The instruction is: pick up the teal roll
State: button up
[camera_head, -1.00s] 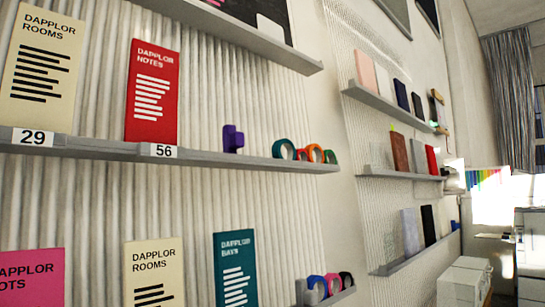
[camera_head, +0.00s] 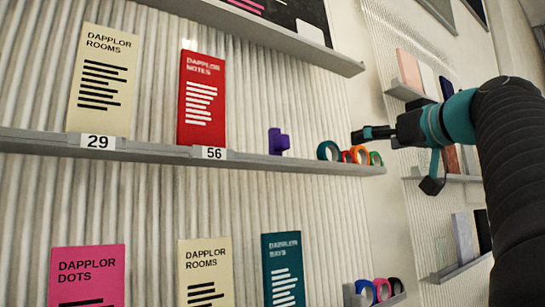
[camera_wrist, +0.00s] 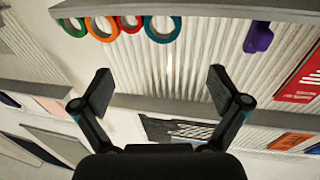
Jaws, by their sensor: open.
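The teal roll (camera_head: 321,151) is a ring standing on the middle shelf, at the left end of a row of rolls. It also shows in the wrist view (camera_wrist: 162,39) at the top, right of the red roll. My gripper (camera_head: 364,134) is in front of the row, at the right in the head view, beside and slightly above the teal roll in the picture. In the wrist view my gripper (camera_wrist: 158,88) is open, with nothing between its fingers. The rolls appear above the fingers there, apart from them.
Red (camera_wrist: 130,29), orange (camera_wrist: 101,36) and green (camera_wrist: 72,32) rolls stand close beside the teal one. A purple object (camera_head: 278,143) stands to its left. The shelf edge (camera_head: 290,164) runs below them. More rolls (camera_head: 364,288) sit on a lower shelf.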

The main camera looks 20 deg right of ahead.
jog(key=p, duration=0.1)
send_near(331, 151)
jog(key=w, duration=0.4)
jog(key=w+p, duration=0.1)
jog(key=w, duration=0.1)
jog(key=w+a, duration=0.1)
jog(key=w, duration=0.1)
jog(key=shift+a+r+p, duration=0.1)
jog(key=shift+p, duration=0.25)
jog(key=shift+w, duration=0.5)
jog(key=c, duration=1.1)
